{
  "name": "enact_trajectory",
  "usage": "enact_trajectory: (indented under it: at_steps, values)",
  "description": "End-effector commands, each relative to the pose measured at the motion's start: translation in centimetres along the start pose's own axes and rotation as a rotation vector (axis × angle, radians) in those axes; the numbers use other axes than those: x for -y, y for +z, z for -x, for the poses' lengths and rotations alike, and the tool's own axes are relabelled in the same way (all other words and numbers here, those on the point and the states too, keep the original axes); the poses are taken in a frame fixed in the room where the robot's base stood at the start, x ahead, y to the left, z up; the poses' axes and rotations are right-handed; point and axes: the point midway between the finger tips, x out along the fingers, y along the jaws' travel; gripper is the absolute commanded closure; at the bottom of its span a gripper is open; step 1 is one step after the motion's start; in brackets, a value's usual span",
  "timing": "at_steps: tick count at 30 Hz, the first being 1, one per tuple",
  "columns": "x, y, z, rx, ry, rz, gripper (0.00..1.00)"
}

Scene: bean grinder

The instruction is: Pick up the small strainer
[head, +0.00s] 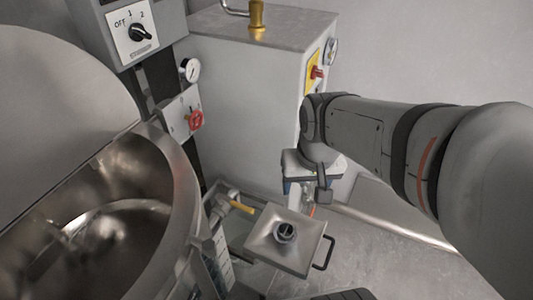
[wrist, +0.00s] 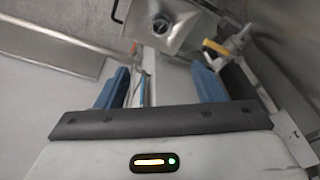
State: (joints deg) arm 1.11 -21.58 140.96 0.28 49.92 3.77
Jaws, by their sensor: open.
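A square, shallow metal pan (head: 285,238) with a round dark centre and a black side handle (head: 324,253) sits low beside the large bowl; it looks like the small strainer. In the wrist view the pan (wrist: 168,24) is at the top, cut off by the edge, with its handle (wrist: 119,11) at its left. My gripper (head: 314,188) is above and behind the pan in the head view, pointing down. In the wrist view my gripper (wrist: 160,82) has its two blue fingers wide apart, with no object held. The pan lies beyond the fingertips, apart from them.
The large metal bowl (head: 185,215) with its raised lid (head: 60,95) fills the left. A grey machine cabinet (head: 245,85) stands behind. A yellow-handled valve (head: 242,207) is close to the pan's left. Open floor (head: 385,240) lies to the right.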

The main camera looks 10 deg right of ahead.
Motion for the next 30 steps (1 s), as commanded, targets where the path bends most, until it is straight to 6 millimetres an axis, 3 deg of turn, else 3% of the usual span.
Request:
enact_trajectory:
  at_steps: [1,3,6,12,15,19,30]
  values:
    - [-0.1,-0.2,-4.3,0.023,0.002,-0.040,0.33]
    - [0.0,-1.1,-8.0,0.045,0.006,-0.105,0.28]
    - [0.1,-2.2,-13.2,0.078,0.015,-0.198,0.21]
    - [0.3,-3.9,-23.4,0.134,0.038,-0.374,0.21]
    - [0.3,-4.5,-27.2,0.154,0.050,-0.443,0.21]
    - [0.4,-5.0,-30.4,0.170,0.061,-0.503,0.21]
    - [0.2,-4.8,-34.3,0.178,0.067,-0.536,0.21]
